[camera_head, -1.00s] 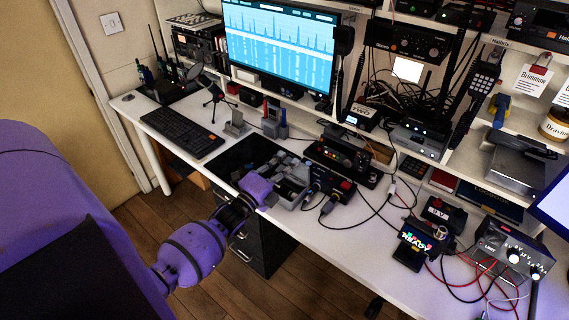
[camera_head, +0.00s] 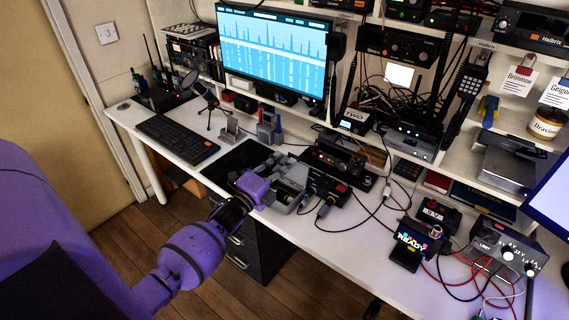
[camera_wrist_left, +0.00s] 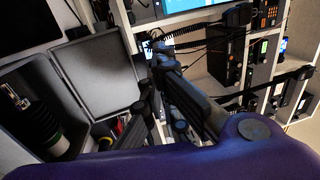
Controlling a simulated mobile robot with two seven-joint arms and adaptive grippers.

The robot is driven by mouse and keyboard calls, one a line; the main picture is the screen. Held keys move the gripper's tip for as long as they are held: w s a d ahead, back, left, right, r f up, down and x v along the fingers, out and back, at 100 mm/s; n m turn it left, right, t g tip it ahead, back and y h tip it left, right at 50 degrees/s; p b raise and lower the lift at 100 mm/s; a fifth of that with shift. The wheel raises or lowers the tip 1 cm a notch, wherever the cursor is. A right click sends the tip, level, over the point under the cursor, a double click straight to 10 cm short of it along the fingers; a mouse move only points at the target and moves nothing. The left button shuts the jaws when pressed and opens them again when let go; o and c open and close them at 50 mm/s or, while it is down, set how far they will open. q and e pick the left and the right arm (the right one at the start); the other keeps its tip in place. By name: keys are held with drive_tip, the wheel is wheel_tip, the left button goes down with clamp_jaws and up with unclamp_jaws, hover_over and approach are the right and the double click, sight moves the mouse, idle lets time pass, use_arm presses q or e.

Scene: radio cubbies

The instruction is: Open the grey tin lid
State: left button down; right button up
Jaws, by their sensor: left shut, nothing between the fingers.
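My left gripper (camera_head: 283,180) reaches over the front edge of the desk in the head view. Its purple wrist is in front of grey shapes at the desk's middle, so the tin and the fingers are hard to tell apart there. In the left wrist view the dark fingers (camera_wrist_left: 158,62) are shut with nothing between them. A flat grey square panel (camera_wrist_left: 100,75), which looks like the tin lid, shows left of the fingers. Small coloured items (camera_wrist_left: 120,127) show below it. I cannot tell whether the fingers touch the panel. My right gripper is out of view.
A keyboard (camera_head: 178,139) lies left of the gripper, and a monitor (camera_head: 272,52) stands behind. Black radio boxes (camera_head: 338,158) and cables are close on the right. A grey box (camera_head: 513,163) sits on the right shelf. Some white desk is bare at the front right.

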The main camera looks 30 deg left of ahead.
use_arm(q)
drive_tip(key=s+r, duration=0.1)
drive_tip(key=s, duration=1)
drive_tip(key=shift+a+r, duration=0.4)
drive_tip(key=shift+a, duration=0.05)
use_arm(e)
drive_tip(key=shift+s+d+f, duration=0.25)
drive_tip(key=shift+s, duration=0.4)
